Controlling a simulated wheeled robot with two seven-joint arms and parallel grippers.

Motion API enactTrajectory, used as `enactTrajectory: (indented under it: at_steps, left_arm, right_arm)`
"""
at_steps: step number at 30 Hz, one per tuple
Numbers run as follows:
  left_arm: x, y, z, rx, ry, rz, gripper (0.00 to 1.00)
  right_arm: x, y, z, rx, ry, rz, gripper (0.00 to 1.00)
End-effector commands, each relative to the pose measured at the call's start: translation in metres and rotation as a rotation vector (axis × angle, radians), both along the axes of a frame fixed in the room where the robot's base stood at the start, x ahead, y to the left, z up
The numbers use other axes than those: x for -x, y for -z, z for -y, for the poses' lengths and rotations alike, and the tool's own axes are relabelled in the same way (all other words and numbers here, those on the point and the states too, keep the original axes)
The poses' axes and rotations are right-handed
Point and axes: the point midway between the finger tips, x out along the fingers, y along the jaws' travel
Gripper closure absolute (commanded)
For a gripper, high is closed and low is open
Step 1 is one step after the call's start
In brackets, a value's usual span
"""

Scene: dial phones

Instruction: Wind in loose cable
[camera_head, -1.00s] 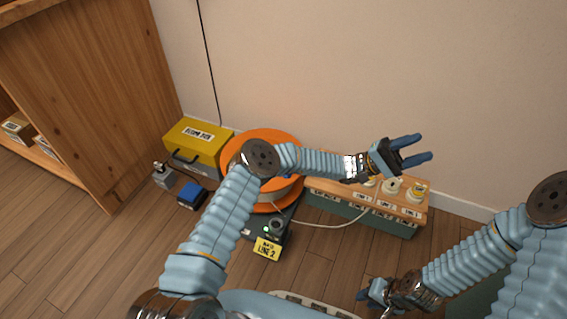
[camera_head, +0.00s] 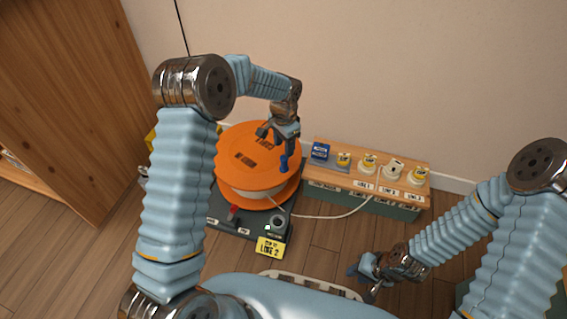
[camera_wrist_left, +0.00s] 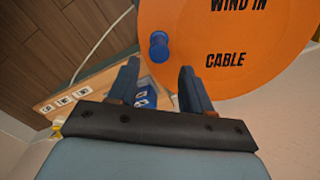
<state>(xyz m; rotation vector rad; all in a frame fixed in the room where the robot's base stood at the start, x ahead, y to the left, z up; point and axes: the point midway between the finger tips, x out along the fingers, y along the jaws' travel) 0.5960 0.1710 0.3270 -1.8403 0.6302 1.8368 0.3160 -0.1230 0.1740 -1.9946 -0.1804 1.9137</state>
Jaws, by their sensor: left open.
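The orange cable reel (camera_head: 235,160) stands on a dark base (camera_head: 225,222) by the wall. Its top disc reads "WIND IN CABLE" in the left wrist view (camera_wrist_left: 255,45). A blue knob (camera_wrist_left: 158,47) stands near the disc's edge. My left gripper (camera_head: 275,150) is over the right part of the disc. In the left wrist view my left gripper (camera_wrist_left: 160,78) is open and empty, with the knob just beyond the gap between its fingers. A pale loose cable (camera_head: 330,215) runs from the reel to the socket box (camera_head: 400,205). My right gripper (camera_head: 362,281) is low at right, its fingers apart and empty.
The wooden-topped socket box carries several plugs and a blue block (camera_head: 320,150). A yellow "LINE 2" tag (camera_head: 270,248) lies at the base's front. A wooden shelf (camera_head: 70,100) stands at left. A yellow box is mostly hidden behind my left arm. Floor between base and right gripper is clear.

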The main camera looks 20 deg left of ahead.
Motion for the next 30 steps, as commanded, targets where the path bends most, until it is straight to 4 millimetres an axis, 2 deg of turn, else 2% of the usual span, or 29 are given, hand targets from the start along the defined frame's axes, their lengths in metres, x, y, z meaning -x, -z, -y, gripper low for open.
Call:
enactTrajectory:
  at_steps: [1,6,12,16,24,26,30]
  left_arm:
    - [0.001,0.016,0.000,-0.001,0.000,-0.004,0.51]
    - [0.001,0.055,0.000,0.000,-0.001,-0.005,0.51]
    - [0.001,0.084,0.000,0.001,-0.001,-0.003,0.51]
    - [0.001,0.092,0.000,0.002,-0.001,-0.003,0.51]
    - [0.001,0.093,0.000,0.002,-0.001,-0.003,0.51]
    - [0.001,0.093,0.000,0.002,0.000,-0.003,0.57]
    - [0.000,0.093,0.000,0.002,0.000,-0.003,0.78]
  right_arm:
    - [0.000,0.005,0.000,0.000,0.000,0.001,0.69]
    - [-0.001,0.012,0.000,0.000,0.002,0.002,0.69]
    - [-0.001,0.017,0.000,0.001,0.003,0.004,0.69]
    - [-0.001,0.017,0.000,0.002,0.003,0.004,0.69]
    - [-0.001,0.017,0.000,0.002,0.003,0.004,0.69]
    - [-0.001,0.017,0.000,0.002,0.003,0.004,0.69]
    - [-0.001,0.017,0.000,0.002,0.003,0.004,0.69]
